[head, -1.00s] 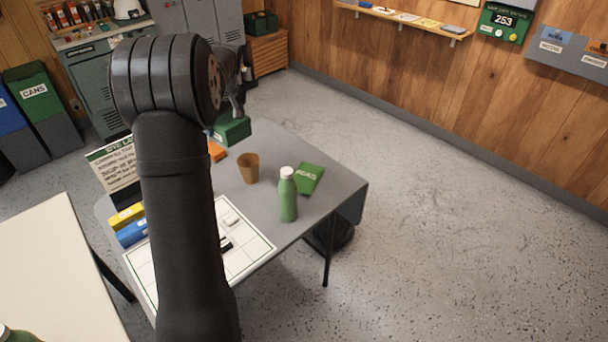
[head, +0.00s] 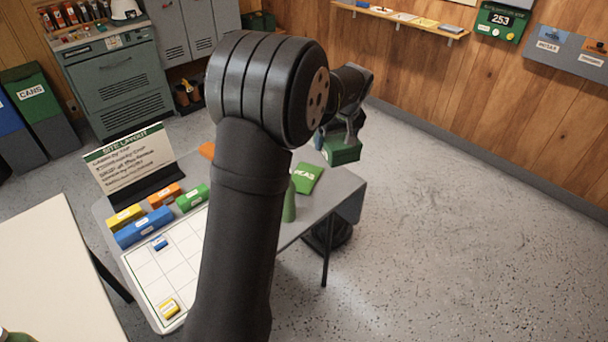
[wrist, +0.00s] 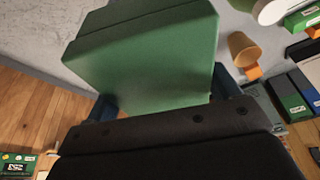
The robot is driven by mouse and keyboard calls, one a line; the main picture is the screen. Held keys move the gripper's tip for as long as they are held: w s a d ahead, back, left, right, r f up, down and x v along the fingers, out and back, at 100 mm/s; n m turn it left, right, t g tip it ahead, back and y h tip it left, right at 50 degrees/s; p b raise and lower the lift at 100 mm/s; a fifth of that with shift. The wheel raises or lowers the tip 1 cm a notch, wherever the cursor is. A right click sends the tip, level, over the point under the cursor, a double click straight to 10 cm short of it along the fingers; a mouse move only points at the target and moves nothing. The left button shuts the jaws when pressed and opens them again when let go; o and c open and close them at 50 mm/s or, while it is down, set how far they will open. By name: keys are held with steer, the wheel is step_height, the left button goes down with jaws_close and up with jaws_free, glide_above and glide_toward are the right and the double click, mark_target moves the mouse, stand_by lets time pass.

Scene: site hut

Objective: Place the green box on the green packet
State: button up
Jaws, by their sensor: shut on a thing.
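My gripper (head: 336,130) is shut on the green box (head: 342,152) and holds it in the air, up and to the right of the green packet in the head view. The box (wrist: 150,55) fills much of the wrist view between the fingers. The green packet (head: 307,178), marked PEAS, lies flat on the grey table (head: 345,190) near its right end. Nothing lies on the visible part of the packet.
A green bottle (head: 289,203) stands beside the packet, partly hidden by my arm. A brown cup (wrist: 244,48) shows in the wrist view. A white grid sheet (head: 150,285), coloured boxes and a sign (head: 128,160) occupy the table's left part.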

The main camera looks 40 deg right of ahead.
step_height(320, 180, down, 8)
steer(key=w+f, duration=0.2)
steer(key=w, duration=0.2)
steer(key=w+a+f, duration=0.1)
steer(key=w+f, duration=0.4)
steer(key=w, duration=0.2)
steer(key=shift+w+a+f, duration=0.15)
steer(key=shift+w+f, duration=0.2)
steer(key=shift+f, duration=1.9)
steer(key=shift+f, duration=0.15)
steer(key=o, duration=1.1)
steer(key=v, duration=1.2)
